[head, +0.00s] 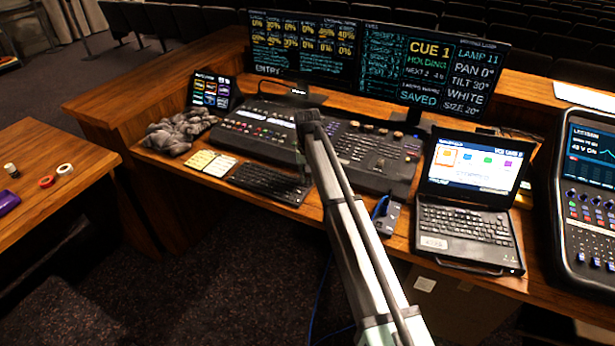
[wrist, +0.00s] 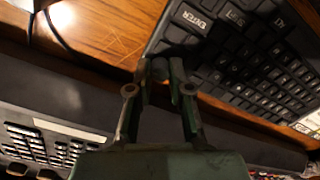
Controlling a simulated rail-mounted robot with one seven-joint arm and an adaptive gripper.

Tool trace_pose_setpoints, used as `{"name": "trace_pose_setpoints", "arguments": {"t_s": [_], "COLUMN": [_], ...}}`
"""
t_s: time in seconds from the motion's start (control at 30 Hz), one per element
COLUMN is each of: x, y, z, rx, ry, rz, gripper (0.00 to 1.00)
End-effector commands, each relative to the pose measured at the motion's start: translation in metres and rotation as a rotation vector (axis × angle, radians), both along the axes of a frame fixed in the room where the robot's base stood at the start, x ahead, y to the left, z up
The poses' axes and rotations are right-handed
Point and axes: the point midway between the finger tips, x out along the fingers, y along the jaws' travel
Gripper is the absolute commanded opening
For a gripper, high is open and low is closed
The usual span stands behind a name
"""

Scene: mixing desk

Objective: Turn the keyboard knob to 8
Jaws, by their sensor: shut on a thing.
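The black keyboard (head: 268,183) lies on the wooden desk in front of the lighting console in the head view. Its keys, with ENTER and SHIFT legible, fill the upper right of the wrist view (wrist: 245,50). My gripper (wrist: 160,72) is at the keyboard's corner beside the ENTER key, its two fingers closed around a small dark knob (wrist: 160,66). The fingers cover most of the knob, and no mark or number on it is readable. In the head view my arm hides the gripper and knob.
The lighting console (head: 262,128) stands close behind the keyboard, and its edge shows in the wrist view (wrist: 50,90). A laptop (head: 468,200) stands to the right. Monitors (head: 300,42) stand at the back.

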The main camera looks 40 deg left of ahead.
Motion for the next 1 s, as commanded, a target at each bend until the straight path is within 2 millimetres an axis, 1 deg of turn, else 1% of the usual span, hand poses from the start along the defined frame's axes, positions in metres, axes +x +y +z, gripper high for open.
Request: {"name": "trace_pose_setpoints", "arguments": {"t_s": [0.1,0.13,0.2,0.53,0.67,0.77,1.0], "x": [0.000,0.000,0.000,0.000,0.000,0.000,0.000], "y": [0.000,0.000,0.000,0.000,0.000,0.001,0.001], "z": [0.000,0.000,0.000,0.001,0.008,0.021,0.067], "rx": [0.000,0.000,0.000,0.000,0.001,0.001,0.001], "ry": [0.000,0.000,0.000,0.000,-0.001,-0.001,-0.001], "rz": [0.001,0.001,0.001,0.002,0.002,0.002,0.002], "gripper": [0.00,0.23,0.46,0.46,0.46,0.46,0.46]}}
